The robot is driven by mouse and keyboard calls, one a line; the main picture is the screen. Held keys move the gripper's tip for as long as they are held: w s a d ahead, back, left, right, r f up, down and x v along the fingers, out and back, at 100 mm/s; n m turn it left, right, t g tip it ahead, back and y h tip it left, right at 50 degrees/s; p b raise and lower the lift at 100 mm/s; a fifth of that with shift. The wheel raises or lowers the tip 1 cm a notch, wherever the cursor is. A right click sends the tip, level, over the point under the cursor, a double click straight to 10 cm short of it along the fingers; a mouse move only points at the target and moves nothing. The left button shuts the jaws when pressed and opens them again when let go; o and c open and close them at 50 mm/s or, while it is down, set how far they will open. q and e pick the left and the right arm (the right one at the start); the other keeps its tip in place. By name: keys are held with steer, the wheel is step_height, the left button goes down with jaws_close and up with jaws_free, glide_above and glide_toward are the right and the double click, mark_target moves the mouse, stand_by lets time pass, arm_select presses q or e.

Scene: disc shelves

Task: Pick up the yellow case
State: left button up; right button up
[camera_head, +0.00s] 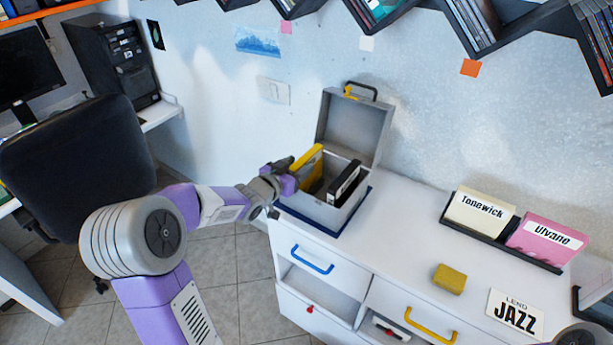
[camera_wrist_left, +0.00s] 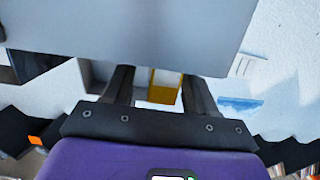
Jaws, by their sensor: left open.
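The yellow case (camera_head: 309,162) stands upright and slightly tilted in the left part of an open grey box (camera_head: 325,212) on the white cabinet. A black case (camera_head: 344,182) stands to its right in the same box. My left gripper (camera_head: 291,170) is open at the box's left side, close beside the yellow case. In the left wrist view, part of the yellow case (camera_wrist_left: 165,88) shows between the open fingers of the gripper (camera_wrist_left: 158,78). A grey panel (camera_wrist_left: 130,35) covers the fingertips there, so I cannot tell whether they touch the case. My right gripper is not in view.
The box's raised lid (camera_head: 354,128) stands behind the cases. Card holders labelled Tonewick (camera_head: 480,212) and Ulvano (camera_head: 546,242), a yellow block (camera_head: 449,279) and a JAZZ sign (camera_head: 515,313) are on the cabinet's right. Zigzag shelves (camera_head: 480,25) hang above. The cabinet top between is clear.

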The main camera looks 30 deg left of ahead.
arm_select(q)
steer(key=shift+x, duration=1)
jaws_close()
